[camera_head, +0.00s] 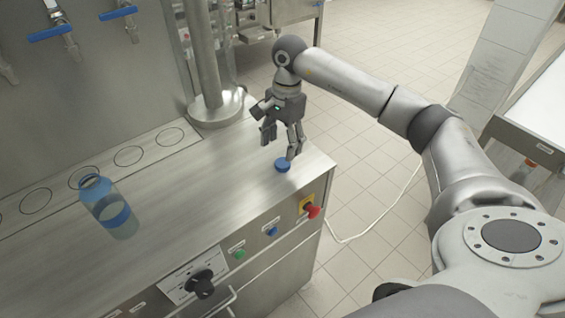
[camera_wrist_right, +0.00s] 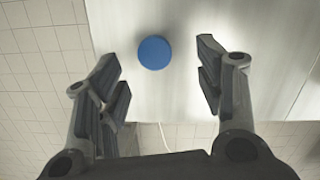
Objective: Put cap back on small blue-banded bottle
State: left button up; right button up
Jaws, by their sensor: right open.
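A small blue cap (camera_head: 283,165) lies on the steel counter near its right front edge. It also shows in the right wrist view (camera_wrist_right: 154,52), centred ahead of the fingertips. My right gripper (camera_head: 282,146) is open and empty, pointing down just above and behind the cap. In the wrist view its two fingers (camera_wrist_right: 160,75) are spread wide with the cap between their lines. A clear bluish bottle with a blue band (camera_head: 106,206) stands on the counter at the left, its mouth uncovered. My left gripper is out of view.
The steel counter (camera_head: 190,190) is clear between bottle and cap. A steel column (camera_head: 207,60) rises at the back. A red emergency button (camera_head: 313,211) and a black knob (camera_head: 200,284) stick out of the front panel. Blue-handled taps (camera_head: 50,33) hang on the back wall.

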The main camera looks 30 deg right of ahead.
aim_at(283, 162)
jog(key=shift+s+f+p, duration=0.2)
jog(key=shift+f+p, duration=0.3)
jog(key=f, duration=0.1)
jog(key=f+p, duration=0.1)
jog(key=f, duration=0.1)
jog(key=shift+s+f+p, duration=0.15)
jog(key=shift+s+p, duration=0.1)
jog(key=shift+p, duration=0.05)
jog(key=shift+f, duration=0.45)
jog(key=c, duration=0.7)
jog(key=shift+c, duration=0.2)
